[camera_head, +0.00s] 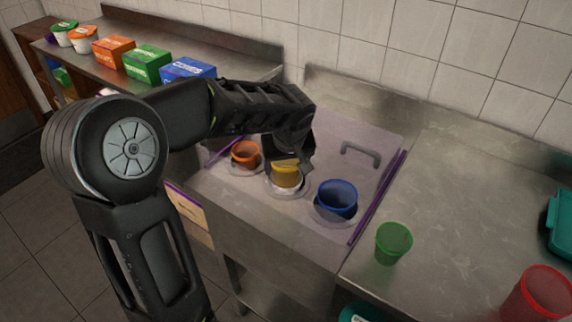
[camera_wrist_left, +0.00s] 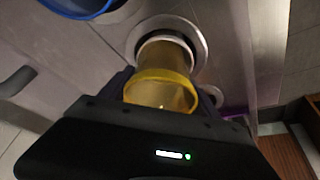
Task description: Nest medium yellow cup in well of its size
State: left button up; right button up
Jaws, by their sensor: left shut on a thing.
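The yellow cup (camera_head: 285,173) is at the middle well of the panel, between the orange and blue cups. In the left wrist view the yellow cup (camera_wrist_left: 162,88) has its far end at or in the ringed well (camera_wrist_left: 168,38); how deep it sits I cannot tell. My left gripper (camera_head: 284,158) is over the cup and shut on it. The gripper body hides part of the cup. My right gripper is not in view.
An orange cup (camera_head: 245,153) and a blue cup (camera_head: 338,197) sit in the wells on either side. A green cup (camera_head: 394,241) and a red cup (camera_head: 537,294) stand on the right counter. A grey handle (camera_head: 360,154) rises from the panel behind.

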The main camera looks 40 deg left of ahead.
pick_arm(q)
jog(key=o, duration=1.4)
notch_tip(320, 180, up, 9)
jog(key=p, duration=0.5)
dwell(0.5)
dwell(0.4)
